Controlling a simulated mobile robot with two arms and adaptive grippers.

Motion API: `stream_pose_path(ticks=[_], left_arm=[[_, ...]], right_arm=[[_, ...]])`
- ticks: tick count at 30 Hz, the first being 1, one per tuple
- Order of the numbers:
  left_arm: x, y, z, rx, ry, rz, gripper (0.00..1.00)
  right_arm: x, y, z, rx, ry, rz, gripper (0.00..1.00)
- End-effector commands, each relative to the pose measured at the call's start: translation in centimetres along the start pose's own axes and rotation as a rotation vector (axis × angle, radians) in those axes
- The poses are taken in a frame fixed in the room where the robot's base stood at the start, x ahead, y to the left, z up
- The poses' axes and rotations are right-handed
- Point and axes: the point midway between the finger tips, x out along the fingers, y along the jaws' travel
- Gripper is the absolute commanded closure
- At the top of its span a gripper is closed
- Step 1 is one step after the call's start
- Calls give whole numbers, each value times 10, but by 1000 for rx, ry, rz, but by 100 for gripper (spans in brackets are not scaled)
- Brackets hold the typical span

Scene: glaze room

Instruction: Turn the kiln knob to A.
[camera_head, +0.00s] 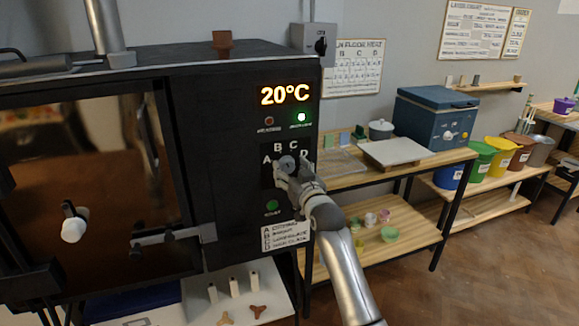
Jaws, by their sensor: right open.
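The kiln (185,115) is a large black unit with a dark glass door, and its display reads 20°C. The kiln knob (288,162) is a small round grey dial on the right part of the front, with A at its left, B and C above and D at its right. Which letter it points to is too small to tell. My right gripper (291,171) is open, its fingers around or just in front of the knob and partly hiding it. Contact cannot be told. My left gripper is not in view.
A green button (272,205) and a white legend card (283,235) sit below the knob. The door handle (74,226) sticks out at the left. A wooden bench (350,181) with glazing things stands to the right. The floor (490,265) at the right is clear.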

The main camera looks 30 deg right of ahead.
Motion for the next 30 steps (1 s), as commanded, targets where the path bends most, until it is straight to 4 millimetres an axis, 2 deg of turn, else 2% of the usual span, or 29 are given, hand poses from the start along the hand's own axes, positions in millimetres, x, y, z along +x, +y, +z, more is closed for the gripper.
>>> stream_pose_path(ticks=[6,16,27,30], left_arm=[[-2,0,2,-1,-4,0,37],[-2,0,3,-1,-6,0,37],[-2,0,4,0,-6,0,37],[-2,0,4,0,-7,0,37]], right_arm=[[14,0,-1,-1,0,0,41],[16,0,0,-2,1,0,41],[16,0,0,-1,1,1,86],[16,0,-1,-1,2,1,86]])
